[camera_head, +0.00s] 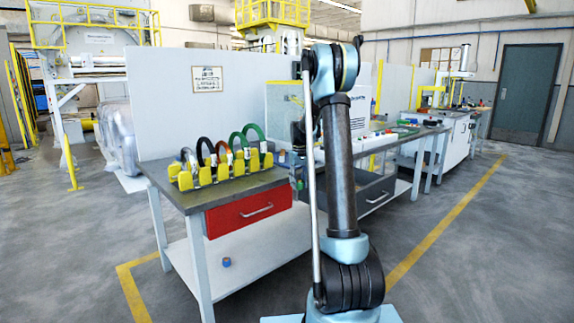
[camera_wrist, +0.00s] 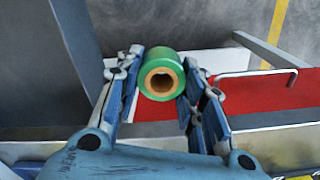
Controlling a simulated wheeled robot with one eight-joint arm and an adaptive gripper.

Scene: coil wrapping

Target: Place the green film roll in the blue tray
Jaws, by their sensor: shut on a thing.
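The green film roll (camera_wrist: 160,59) is between the two blue fingers of my gripper (camera_wrist: 162,72) in the wrist view. Its round end with the brown cardboard core faces the camera. My gripper is shut on the roll, one finger on each side. The roll is above the red drawer front (camera_wrist: 262,92) in that view. In the head view the roll cannot be made out, and my arm covers part of the bench. The blue tray cannot be made out for sure in either view; a small blue thing (camera_head: 282,157) shows on the bench beside my arm.
The grey workbench (camera_head: 187,199) has a red drawer (camera_head: 238,212) and a yellow rack (camera_head: 186,181) with several coloured coils. A small blue and orange object (camera_head: 226,262) is on the white lower shelf (camera_head: 252,250). A second bench stands behind my arm. The floor at left is clear.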

